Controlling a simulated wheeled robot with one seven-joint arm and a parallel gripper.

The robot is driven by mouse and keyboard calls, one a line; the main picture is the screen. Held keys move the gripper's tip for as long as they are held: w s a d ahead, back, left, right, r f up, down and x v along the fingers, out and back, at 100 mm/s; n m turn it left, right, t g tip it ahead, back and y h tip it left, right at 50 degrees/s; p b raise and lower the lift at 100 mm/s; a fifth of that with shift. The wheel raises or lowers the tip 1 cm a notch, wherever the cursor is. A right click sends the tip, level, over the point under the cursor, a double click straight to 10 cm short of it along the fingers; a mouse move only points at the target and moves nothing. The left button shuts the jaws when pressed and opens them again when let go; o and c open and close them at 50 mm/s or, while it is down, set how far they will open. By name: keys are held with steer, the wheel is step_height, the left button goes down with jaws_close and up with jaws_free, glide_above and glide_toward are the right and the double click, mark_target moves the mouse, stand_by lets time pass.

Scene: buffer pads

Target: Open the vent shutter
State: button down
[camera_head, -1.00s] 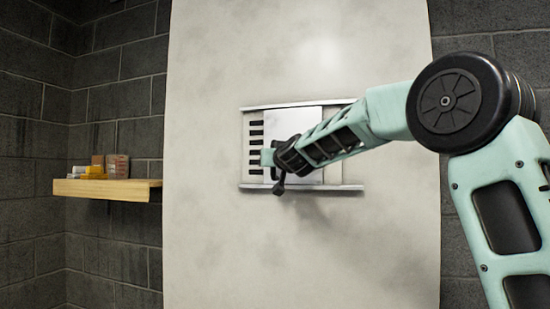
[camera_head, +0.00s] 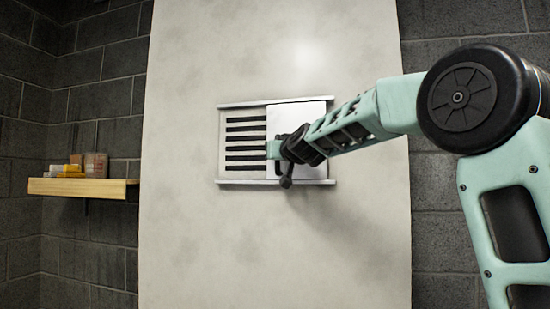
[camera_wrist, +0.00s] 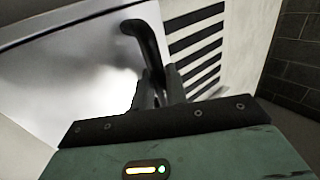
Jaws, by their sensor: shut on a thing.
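The vent shutter (camera_head: 310,112) is a pale flat panel between two horizontal rails on the wall panel. It covers the right part of the vent, and the dark slots (camera_head: 246,140) show uncovered on the left. In the wrist view the shutter (camera_wrist: 70,75) is shiny metal with a dark bar handle (camera_wrist: 144,40) near its slot-side edge, and the slots (camera_wrist: 196,50) lie to the right. My gripper (camera_head: 276,150) is at the shutter's left edge. In the wrist view my gripper (camera_wrist: 158,85) is shut on the handle; the fingertips partly hide it.
A wooden shelf (camera_head: 100,188) with small boxes (camera_head: 92,165) sticks out from the dark block wall at the left. The pale wall panel (camera_head: 240,250) is bare below the vent. My arm crosses from the right.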

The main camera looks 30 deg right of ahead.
steer(key=c, duration=1.8)
jaws_free()
steer(key=s+a+p, duration=0.1)
steer(key=s+p, duration=0.2)
steer(key=s, duration=0.2)
steer(key=s+a+p, duration=0.1)
steer(key=s+p, duration=0.1)
steer(key=s, duration=0.4)
steer(key=s+a+p, duration=0.1)
steer(key=s+p, duration=0.2)
steer(key=s, duration=0.3)
steer(key=shift+a+p, duration=0.2)
steer(key=shift+p, duration=0.1)
